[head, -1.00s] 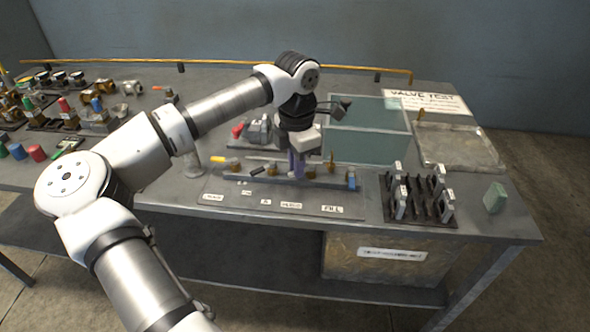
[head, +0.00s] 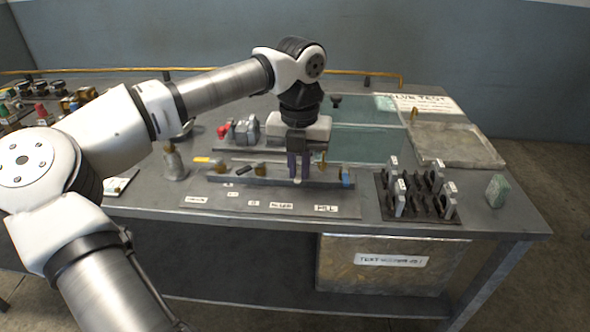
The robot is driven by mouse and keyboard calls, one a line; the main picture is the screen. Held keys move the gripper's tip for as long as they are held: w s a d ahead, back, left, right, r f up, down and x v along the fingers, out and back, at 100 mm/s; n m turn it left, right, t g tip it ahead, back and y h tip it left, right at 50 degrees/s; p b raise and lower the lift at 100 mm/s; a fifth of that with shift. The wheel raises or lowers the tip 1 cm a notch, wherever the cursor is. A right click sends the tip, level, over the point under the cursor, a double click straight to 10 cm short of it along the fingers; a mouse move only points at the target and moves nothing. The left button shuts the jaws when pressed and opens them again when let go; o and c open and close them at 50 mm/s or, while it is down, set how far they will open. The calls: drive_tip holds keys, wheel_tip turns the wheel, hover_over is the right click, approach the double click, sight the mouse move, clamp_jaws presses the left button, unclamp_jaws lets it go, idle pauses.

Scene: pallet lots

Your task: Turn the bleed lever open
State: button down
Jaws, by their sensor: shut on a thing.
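A low valve manifold (head: 262,181) runs along the front of the bench, with a yellow-ended handle at its left, several brass fittings and a blue end at its right. A label plate (head: 228,204) lies before it. One label reads FILL (head: 326,208); the label to its left (head: 281,205) is blurred but may read BLEED. My gripper (head: 298,178) points straight down at the manifold, behind that blurred label. Its fingers are shut on a small part there, apparently the bleed lever, which they mostly hide. The lever's angle cannot be told.
A glassy green-blue panel (head: 365,143) and a grey tray (head: 450,145) lie behind to the right. A dark rack (head: 415,207) with upright grey parts and a green block (head: 496,190) stand at the right. A small grey-tan fitting (head: 174,163) stands left of the manifold.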

drive_tip(key=shift+d+n, duration=0.2)
drive_tip(key=shift+n, duration=0.4)
drive_tip(key=shift+b, duration=0.3)
drive_tip(key=c, duration=1.5)
unclamp_jaws()
drive_tip(key=shift+o, duration=0.2)
wheel_tip(320, 180, up, 14)
drive_tip(key=shift+d+f, duration=0.1)
drive_tip(key=shift+d, duration=0.05)
